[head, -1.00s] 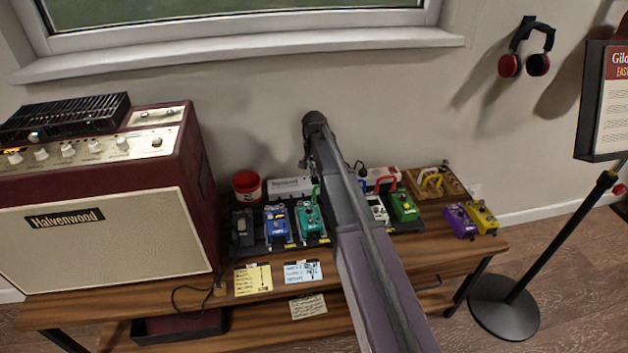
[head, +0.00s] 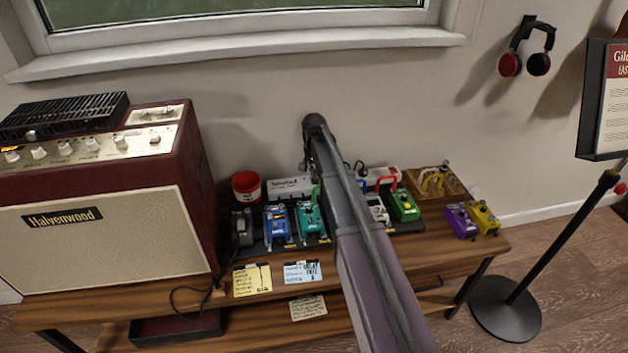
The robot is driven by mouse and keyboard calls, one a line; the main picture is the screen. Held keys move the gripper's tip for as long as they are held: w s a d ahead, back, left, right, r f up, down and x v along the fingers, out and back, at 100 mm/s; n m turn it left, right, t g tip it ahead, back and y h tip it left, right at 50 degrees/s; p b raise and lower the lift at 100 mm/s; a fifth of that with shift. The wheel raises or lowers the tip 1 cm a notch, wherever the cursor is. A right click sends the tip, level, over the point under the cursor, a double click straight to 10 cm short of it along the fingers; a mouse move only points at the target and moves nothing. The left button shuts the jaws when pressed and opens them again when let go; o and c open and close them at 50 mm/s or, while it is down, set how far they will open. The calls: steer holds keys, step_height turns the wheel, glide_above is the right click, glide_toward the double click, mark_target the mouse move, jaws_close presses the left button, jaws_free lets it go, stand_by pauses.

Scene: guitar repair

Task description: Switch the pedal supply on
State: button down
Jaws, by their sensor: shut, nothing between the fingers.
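A pale box with dark lettering (head: 290,186) stands at the back of the pedalboard, behind the blue and teal pedals; it may be the pedal supply, but its lettering is too small to read. No switch on it can be made out. My arm crosses the middle of the view and hides part of the board. My gripper (head: 309,163) is small and dark at the arm's far end, pointing down beside the right end of this box. It is shut and empty. Whether its tips touch anything cannot be told.
The blue pedal (head: 278,224), teal pedal (head: 311,220) and green pedal (head: 404,205) sit on the board. A red cup (head: 246,187) stands behind its left end, beside the amplifier (head: 110,235). Purple (head: 460,220) and yellow (head: 484,217) pedals lie right. Notes hang along the bench front.

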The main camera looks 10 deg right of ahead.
steer(key=shift+r+p, duration=3.45)
steer(key=shift+p, duration=0.1)
steer(key=s+n, duration=0.6)
steer(key=s, duration=2.4)
step_height(320, 180, up, 18)
steer(key=p, duration=1.8)
steer(key=shift+w+r, duration=0.2)
steer(key=shift+w, duration=0.25)
